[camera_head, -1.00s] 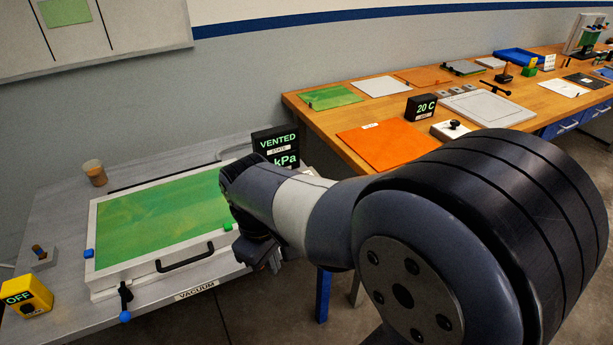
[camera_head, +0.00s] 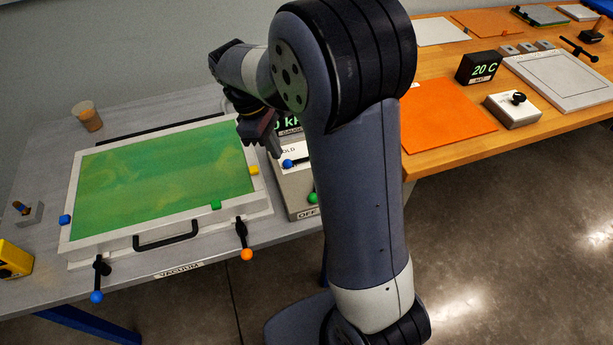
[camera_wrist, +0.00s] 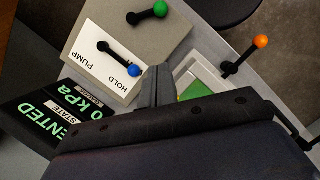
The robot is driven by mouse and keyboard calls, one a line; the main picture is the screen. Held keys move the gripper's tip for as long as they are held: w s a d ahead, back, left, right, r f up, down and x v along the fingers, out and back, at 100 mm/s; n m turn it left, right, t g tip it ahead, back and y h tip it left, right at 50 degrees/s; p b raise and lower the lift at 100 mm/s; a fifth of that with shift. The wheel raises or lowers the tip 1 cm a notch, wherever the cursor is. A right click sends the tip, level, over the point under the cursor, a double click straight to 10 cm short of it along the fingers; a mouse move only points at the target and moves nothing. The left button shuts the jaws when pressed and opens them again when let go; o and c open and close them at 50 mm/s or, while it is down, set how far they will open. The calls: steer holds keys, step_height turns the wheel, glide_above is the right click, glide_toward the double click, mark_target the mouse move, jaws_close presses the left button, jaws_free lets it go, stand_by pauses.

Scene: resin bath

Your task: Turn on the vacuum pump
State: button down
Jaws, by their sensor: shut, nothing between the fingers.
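A grey control box (camera_head: 296,190) stands right of the vacuum chamber, partly hidden by my arm. Its blue-knobbed lever (camera_wrist: 119,58) lies on a white plate marked PUMP and HOLD, with the knob at the HOLD end; the blue knob also shows in the head view (camera_head: 288,163). A green-knobbed lever (camera_wrist: 147,13) is on the same box, near an OFF label (camera_head: 307,214) in the head view. My gripper (camera_wrist: 160,68) is shut and empty, near the blue knob; it also shows in the head view (camera_head: 274,150). I cannot tell whether it touches the knob.
The gauge (camera_wrist: 58,112) shows 0 kPa and a partly cut-off state word. The vacuum chamber (camera_head: 75,225) has a green top and levers with blue (camera_head: 96,296) and orange (camera_head: 246,254) knobs. A yellow box (camera_head: 14,260) and a cup (camera_head: 88,118) stand left. A wooden bench (camera_head: 440,155) is right.

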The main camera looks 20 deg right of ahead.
steer(key=x, duration=1)
steer(key=shift+s+d+f, duration=0.2)
steer(key=shift+s+d, duration=0.35)
steer(key=shift+d, duration=0.25)
steer(key=shift+s+d+f, duration=0.2)
steer(key=shift+s+d, duration=0.4)
steer(key=shift+d, duration=0.25)
